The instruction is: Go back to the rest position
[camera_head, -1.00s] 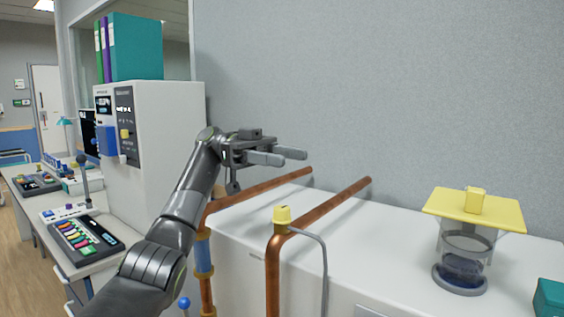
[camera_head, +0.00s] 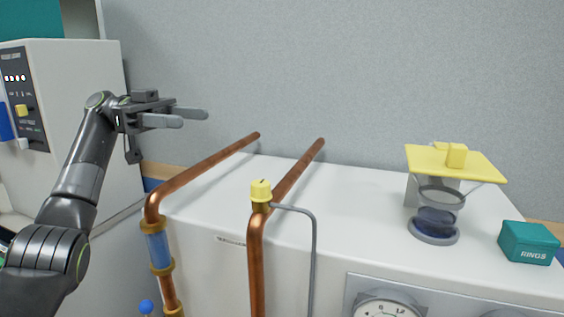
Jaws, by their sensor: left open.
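My left arm comes in from the left in the head view. Its gripper (camera_head: 182,117) is open and empty, with two grey fingers pointing right and a gap between them. It is raised in front of the grey wall, above the left copper pipe, touching nothing that I can see. My right gripper is not in view.
Two copper pipes (camera_head: 212,168) run by the white cabinet (camera_head: 350,205); one has a yellow cap (camera_head: 261,190). A yellow-topped glass vessel (camera_head: 436,210) and a teal RINGS box (camera_head: 528,242) stand at right. A control cabinet (camera_head: 85,110) is behind my left arm. The white top's middle is clear.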

